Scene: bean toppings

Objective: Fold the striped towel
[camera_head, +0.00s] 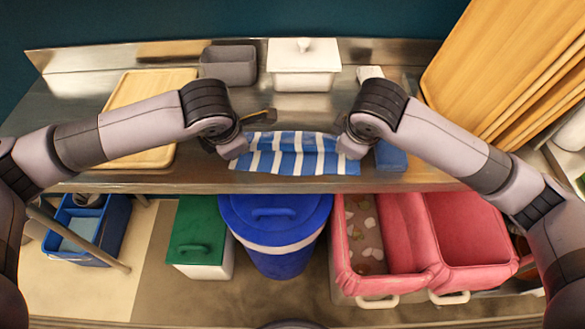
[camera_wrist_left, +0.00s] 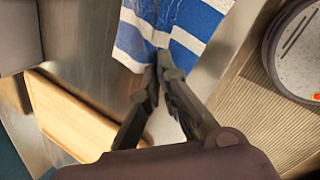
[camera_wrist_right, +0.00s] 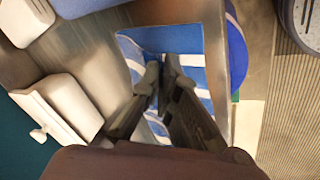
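The blue-and-white striped towel (camera_head: 295,153) lies on the metal counter, its near edge close to the counter's front edge. It looks rumpled, with a raised part towards the right. My left gripper (camera_head: 245,146) is at the towel's left end. In the left wrist view its fingertips (camera_wrist_left: 164,62) meet at the edge of the towel (camera_wrist_left: 178,22), apparently pinching it. My right gripper (camera_head: 342,143) is at the towel's right end. In the right wrist view its fingertips (camera_wrist_right: 162,65) are close together over the towel (camera_wrist_right: 160,38); whether cloth is between them is unclear.
A wooden board (camera_head: 140,92) lies at left. A grey bin (camera_head: 229,66) and white lidded container (camera_head: 304,65) stand behind the towel. A blue item (camera_head: 391,157) lies beside its right end. Large wooden trays (camera_head: 490,70) lean at right. Bins stand below the counter.

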